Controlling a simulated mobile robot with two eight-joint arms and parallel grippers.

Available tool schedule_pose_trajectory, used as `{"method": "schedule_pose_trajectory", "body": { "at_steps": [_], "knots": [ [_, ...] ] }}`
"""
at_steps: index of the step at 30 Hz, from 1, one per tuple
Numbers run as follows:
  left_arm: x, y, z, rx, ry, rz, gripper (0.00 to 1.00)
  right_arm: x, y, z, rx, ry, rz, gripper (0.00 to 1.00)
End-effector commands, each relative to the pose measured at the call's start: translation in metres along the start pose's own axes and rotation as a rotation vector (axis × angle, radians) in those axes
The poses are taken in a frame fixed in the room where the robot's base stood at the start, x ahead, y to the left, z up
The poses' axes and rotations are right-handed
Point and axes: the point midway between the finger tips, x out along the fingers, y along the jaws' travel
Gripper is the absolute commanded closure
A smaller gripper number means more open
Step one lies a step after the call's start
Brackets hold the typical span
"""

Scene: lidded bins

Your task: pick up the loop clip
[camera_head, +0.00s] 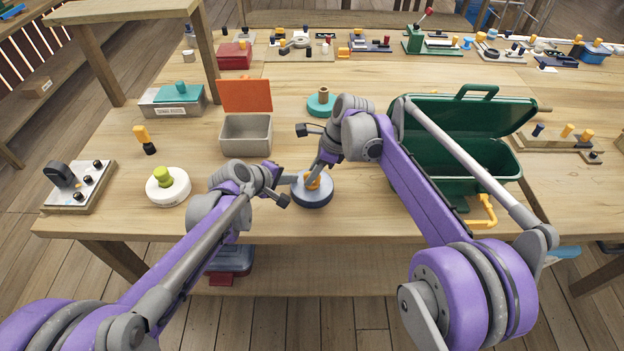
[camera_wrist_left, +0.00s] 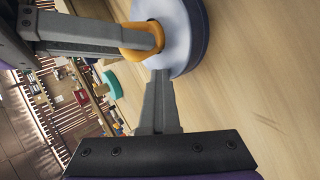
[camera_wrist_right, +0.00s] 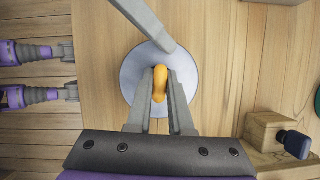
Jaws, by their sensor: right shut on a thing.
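The loop clip looks to be the orange loop (camera_head: 313,181) standing on a round grey-blue disc (camera_head: 312,196) near the table's front edge. It also shows in the left wrist view (camera_wrist_left: 158,36). In the right wrist view the orange loop (camera_wrist_right: 160,82) is between the fingertips of my right gripper (camera_wrist_right: 160,90), which is shut on it from above. The disc appears to rest on the table.
A grey open box (camera_head: 246,135) with an orange lid (camera_head: 246,96) stands back left. A green open case (camera_head: 460,179) is to the right, with a yellow bent handle (camera_head: 484,212) near the edge. A white disc with a green knob (camera_head: 167,186) lies left. Table between them is clear.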

Motion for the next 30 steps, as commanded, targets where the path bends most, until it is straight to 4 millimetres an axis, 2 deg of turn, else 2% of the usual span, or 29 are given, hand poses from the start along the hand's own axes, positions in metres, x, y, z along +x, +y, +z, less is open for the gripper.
{"method": "schedule_pose_trajectory", "body": {
  "at_steps": [8,11,21,25,30],
  "knots": [
    [0.0,-0.002,0.0,0.002,-0.001,-0.003,1.0,-0.004,0.0,0.002,0.0,0.0,0.0,1.0],
    [0.0,-0.002,0.0,0.002,-0.001,-0.003,1.0,-0.016,0.0,0.007,0.0,0.0,0.0,1.0],
    [0.0,-0.002,0.0,0.002,-0.001,-0.003,1.0,-0.076,0.0,0.032,0.0,0.0,0.0,1.0],
    [0.0,-0.002,0.0,0.002,-0.001,-0.003,1.0,-0.088,0.0,0.037,0.0,0.0,0.0,1.0],
    [0.0,-0.002,0.0,0.002,-0.001,-0.003,1.0,-0.093,0.0,0.038,0.0,0.0,0.0,1.0]
  ]
}}
